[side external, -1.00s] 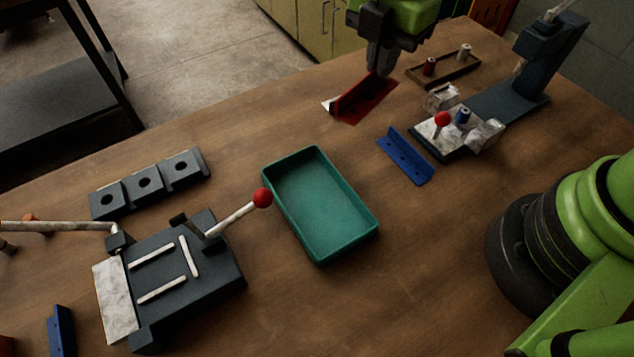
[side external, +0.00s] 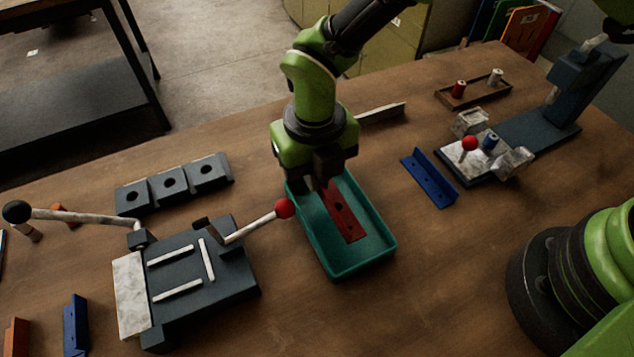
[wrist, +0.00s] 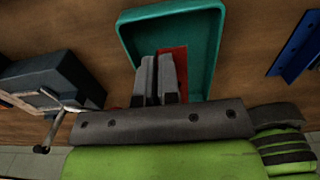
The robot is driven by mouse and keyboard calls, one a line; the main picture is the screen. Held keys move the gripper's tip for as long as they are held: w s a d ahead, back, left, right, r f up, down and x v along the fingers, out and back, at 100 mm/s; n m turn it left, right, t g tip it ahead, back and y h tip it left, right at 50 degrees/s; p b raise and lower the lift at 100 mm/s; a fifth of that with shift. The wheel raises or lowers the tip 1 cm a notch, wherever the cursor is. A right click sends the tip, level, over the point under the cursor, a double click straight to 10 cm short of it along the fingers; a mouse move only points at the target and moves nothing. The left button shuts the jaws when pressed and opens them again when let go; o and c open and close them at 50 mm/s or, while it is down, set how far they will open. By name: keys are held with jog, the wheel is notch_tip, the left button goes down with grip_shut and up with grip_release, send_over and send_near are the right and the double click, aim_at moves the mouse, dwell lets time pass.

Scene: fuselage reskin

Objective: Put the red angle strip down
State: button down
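The red angle strip (side external: 343,215) is inside the green tray (side external: 388,252), slanting along its length, with holes in its upward face. My gripper (side external: 323,180) points down over the tray's far half, at the strip's far end. In the wrist view, the two grey fingers (wrist: 157,80) are close together with the red strip (wrist: 181,62) between and beside them, within the tray walls (wrist: 213,50). The fingers look shut on the strip's upright flange, though they hide part of it. I cannot tell whether the strip touches the tray floor.
A fixture with a red-knobbed lever (side external: 284,208) stands close to the tray's left. A blue angle strip (side external: 429,178) lies to the right, and a pale strip (side external: 382,114) lies behind. A three-hole block (side external: 170,183) is at the left. Bare table lies in front of the tray.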

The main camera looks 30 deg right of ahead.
jog(key=shift+f, duration=1.45)
jog(key=shift+f, duration=0.15)
jog(key=c, duration=1.3)
grip_release()
jog(key=shift+c, duration=0.2)
notch_tip(320, 180, up, 12)
jog(key=shift+r, duration=0.15)
